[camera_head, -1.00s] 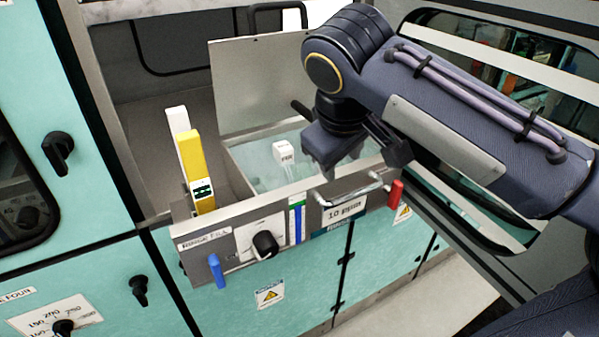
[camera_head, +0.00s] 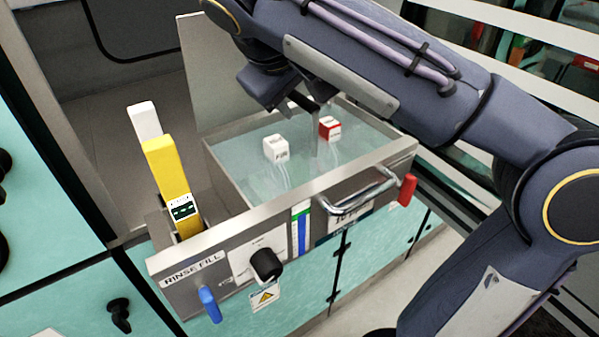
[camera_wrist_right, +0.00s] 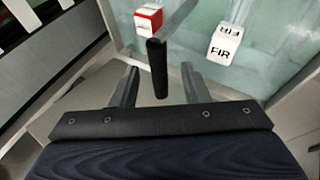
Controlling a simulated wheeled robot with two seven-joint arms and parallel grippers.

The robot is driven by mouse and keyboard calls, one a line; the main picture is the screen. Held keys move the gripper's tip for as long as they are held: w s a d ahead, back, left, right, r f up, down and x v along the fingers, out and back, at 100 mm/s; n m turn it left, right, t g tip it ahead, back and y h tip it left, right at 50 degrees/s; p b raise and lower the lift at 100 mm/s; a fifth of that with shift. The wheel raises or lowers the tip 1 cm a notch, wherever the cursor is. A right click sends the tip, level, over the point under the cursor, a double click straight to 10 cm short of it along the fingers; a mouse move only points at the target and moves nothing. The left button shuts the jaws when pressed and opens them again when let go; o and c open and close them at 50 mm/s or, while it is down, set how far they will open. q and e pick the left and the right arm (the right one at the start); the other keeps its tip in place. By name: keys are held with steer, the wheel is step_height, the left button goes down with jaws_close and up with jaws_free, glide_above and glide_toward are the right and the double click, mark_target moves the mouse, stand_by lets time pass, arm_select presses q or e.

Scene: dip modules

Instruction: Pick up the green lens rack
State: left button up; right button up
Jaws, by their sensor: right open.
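I cannot make out a green lens rack in any view. My right gripper (camera_head: 280,98) is above the back of an open basin (camera_head: 232,163) of clear liquid. Its fingers are open and apart in the right wrist view (camera_wrist_right: 160,85). A black handle (camera_wrist_right: 157,68) on a grey rod shows between and beyond the fingers there; I cannot tell if they touch it. A white labelled cube (camera_head: 276,148) and a red-and-white cube (camera_head: 330,128) stand in the basin; both also show in the wrist view. My left gripper is out of view.
A yellow upright block (camera_head: 166,168) and a white one (camera_head: 144,121) stand left of the basin. The front panel has a black knob (camera_head: 266,264), a blue lever (camera_head: 210,304), a metal bar handle (camera_head: 357,196) and a red tab (camera_head: 407,189). A raised lid (camera_head: 205,75) stands behind.

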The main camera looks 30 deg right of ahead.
steer(key=x, duration=0.3)
steer(key=shift+w+d+f, duration=0.15)
steer(key=shift+d+f, duration=0.05)
steer(key=shift+f, duration=0.05)
jaws_close()
